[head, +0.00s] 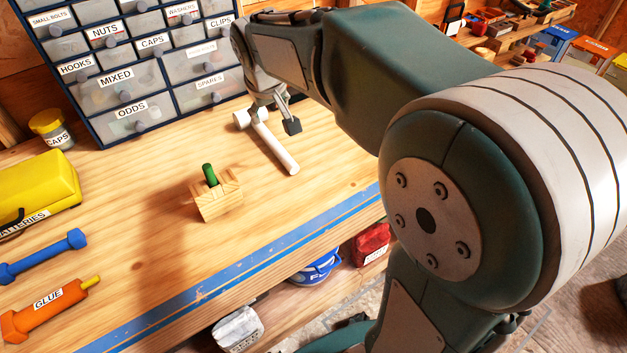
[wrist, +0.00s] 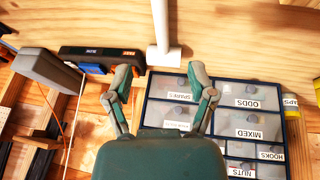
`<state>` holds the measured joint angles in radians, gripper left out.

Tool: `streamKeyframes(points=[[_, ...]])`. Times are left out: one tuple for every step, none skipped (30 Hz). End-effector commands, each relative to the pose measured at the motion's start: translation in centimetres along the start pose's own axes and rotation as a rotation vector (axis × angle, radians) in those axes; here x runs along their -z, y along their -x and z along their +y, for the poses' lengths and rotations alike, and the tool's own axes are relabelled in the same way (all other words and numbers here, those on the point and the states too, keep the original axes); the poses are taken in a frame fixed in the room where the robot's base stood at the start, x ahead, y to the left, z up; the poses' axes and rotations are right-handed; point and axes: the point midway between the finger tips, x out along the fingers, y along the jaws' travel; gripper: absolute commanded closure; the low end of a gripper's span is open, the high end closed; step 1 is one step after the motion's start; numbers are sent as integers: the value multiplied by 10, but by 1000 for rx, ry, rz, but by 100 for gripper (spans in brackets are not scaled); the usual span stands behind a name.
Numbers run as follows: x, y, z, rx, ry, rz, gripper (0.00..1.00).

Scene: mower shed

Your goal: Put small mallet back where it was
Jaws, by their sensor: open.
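A small white mallet (head: 275,148) lies on the wooden bench in front of the drawer cabinet. Its handle points toward the front of the bench. In the wrist view the mallet (wrist: 163,56) shows its head just beyond the fingertips, with the handle running to the top edge. My gripper (head: 270,113) is open and empty, above the bench by the mallet head. In the wrist view its two fingers (wrist: 164,72) are spread to either side of the head. I cannot tell whether they touch the mallet.
A drawer cabinet (head: 125,82) stands behind. A wooden block with a green peg (head: 217,197) sits left of the mallet. A yellow case (head: 40,190), blue dumbbell-shaped tool (head: 42,257) and orange glue tube (head: 48,308) lie left. The wrist view shows a dark box (wrist: 90,52). Bench front is clear.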

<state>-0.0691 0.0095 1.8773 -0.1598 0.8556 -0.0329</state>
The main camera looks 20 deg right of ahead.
Motion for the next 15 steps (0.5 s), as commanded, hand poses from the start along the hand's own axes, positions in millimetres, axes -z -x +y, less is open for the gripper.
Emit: streamKeyframes(points=[[-12, 11, 1, 3, -13, 8, 28], [-18, 16, 1, 6, -20, 10, 28], [-27, 22, 1, 9, -30, 13, 28], [-34, 27, 1, 12, -36, 16, 28], [-41, 32, 0, 14, -43, 20, 28], [-50, 37, 0, 17, -52, 23, 28], [-57, 42, -1, 20, -58, 26, 28], [-64, 46, -1, 23, -65, 29, 28], [-74, 50, -2, 27, -74, 33, 28], [-81, 54, -3, 29, -81, 35, 28], [-88, 57, -4, 32, -87, 38, 28], [-98, 61, -4, 35, -96, 42, 28], [-106, 64, -5, 38, -103, 45, 28], [-113, 66, -6, 41, -110, 48, 28], [-123, 70, -8, 44, -118, 52, 28]])
